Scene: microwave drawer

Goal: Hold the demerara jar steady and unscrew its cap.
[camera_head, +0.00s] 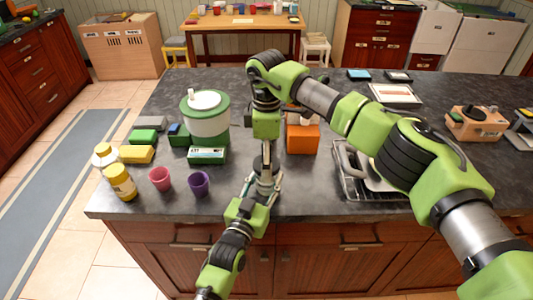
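No jar can be clearly identified as the demerara jar. My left gripper (264,183) reaches in from the bottom over the counter's front part, its fingers pointing away from me. My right gripper (265,160) points straight down from above and meets the left one. Something small and greyish shows between the fingers, but the grippers mostly hide it. I cannot tell whether either gripper is closed on it, or whether a cap is on. Two yellow-labelled containers with pale tops, one at the back (104,156) and one nearer (120,183), stand at the counter's left edge, apart from both grippers.
A pink cup (160,179) and a purple cup (199,183) stand left of my grippers. Behind them are a green-and-white canister (207,118) and a small carton (207,155). An orange box (303,138) and wire rack (350,180) are to the right.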

